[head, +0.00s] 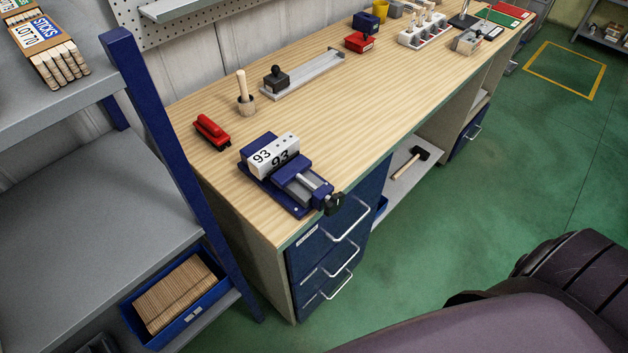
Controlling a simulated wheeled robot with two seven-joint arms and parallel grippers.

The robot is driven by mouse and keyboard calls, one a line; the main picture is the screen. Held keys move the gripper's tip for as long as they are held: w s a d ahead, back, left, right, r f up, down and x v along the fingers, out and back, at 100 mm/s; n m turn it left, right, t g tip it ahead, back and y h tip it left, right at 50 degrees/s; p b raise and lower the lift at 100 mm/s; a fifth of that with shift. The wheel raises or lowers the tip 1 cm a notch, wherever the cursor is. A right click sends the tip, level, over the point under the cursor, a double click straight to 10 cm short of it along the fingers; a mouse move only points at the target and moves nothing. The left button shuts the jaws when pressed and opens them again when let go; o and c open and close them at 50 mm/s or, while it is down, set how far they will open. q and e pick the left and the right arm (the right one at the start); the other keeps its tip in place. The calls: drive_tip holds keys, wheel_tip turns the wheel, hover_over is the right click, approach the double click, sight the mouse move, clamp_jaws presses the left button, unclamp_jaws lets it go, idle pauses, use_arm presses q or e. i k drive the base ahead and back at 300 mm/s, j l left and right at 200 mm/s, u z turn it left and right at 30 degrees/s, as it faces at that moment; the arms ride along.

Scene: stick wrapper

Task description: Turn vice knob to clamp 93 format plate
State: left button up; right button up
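A blue vice (305,187) sits at the near front corner of the wooden workbench. Its black knob (334,203) faces the front edge and sticks out at or just past it. A white format plate (273,156) marked 93 sits in the vice, at the jaw end away from the knob. I cannot tell whether the movable jaw touches the plate. Neither of my grippers is in the head view. A dark rounded shape at the lower right is part of my own body.
The wooden bench (330,115) is clear right of the vice. A red tool (211,132), a wooden stick in a holder (244,93) and a grey tray (303,75) lie behind. A grey shelf rack (100,190) stands close at left. Drawer handles (352,222) protrude below the vice.

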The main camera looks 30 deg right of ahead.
sight(334, 203)
drive_tip(key=z, duration=1)
drive_tip(key=j+z, duration=0.3)
drive_tip(key=k+j, duration=0.05)
